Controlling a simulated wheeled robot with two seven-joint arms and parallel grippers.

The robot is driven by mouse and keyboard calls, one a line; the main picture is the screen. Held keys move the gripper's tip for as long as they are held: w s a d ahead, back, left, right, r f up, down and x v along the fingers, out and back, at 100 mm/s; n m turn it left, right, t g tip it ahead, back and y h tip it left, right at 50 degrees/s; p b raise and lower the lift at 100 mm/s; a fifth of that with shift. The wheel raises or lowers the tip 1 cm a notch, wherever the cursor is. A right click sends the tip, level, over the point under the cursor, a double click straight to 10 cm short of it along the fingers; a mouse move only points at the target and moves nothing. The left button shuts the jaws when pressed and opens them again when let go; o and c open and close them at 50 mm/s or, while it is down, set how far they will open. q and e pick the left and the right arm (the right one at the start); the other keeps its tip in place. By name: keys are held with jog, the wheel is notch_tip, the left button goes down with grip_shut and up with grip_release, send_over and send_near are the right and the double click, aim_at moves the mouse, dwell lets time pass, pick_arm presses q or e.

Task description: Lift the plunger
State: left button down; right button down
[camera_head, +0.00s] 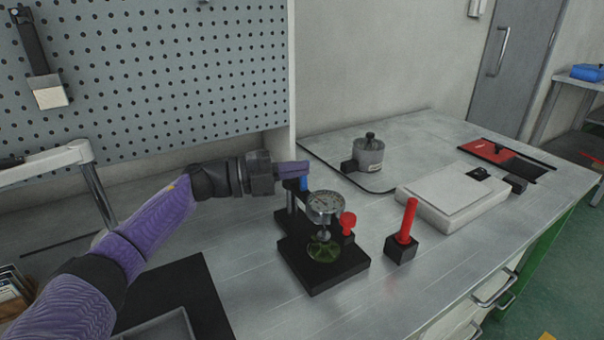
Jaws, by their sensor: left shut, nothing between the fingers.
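A dial gauge (326,205) stands on a black base (322,266), on the bench in the middle of the view. A short metal stem, which looks like its plunger (325,234), points down from the dial to a green, see-through round piece (324,250) on the base. A red knob (348,221) is at the right of the dial and a blue part (303,184) is behind it at the left. My left gripper (302,172) is shut and empty, above and behind the dial, close to the blue part. I cannot tell whether they touch. My right gripper is out of view.
A red rod on a black block (400,249) stands right of the gauge. Behind are a grey weight-like cylinder (369,156), a white flat device (455,197) and a red pad (490,150). A dark mat (185,295) lies front left. Bench front right is clear.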

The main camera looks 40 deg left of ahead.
pick_arm(q)
jog(key=n, duration=0.1)
jog(key=a+n+t, duration=0.1)
jog(key=n, duration=0.2)
jog(key=shift+w+a+f+t+p, duration=0.1)
jog(key=shift+w+a+t+p, duration=0.2)
jog(key=shift+w+a, duration=0.05)
jog(key=p+v, duration=0.1)
jog(key=v, duration=0.9)
jog(key=shift+f, duration=0.1)
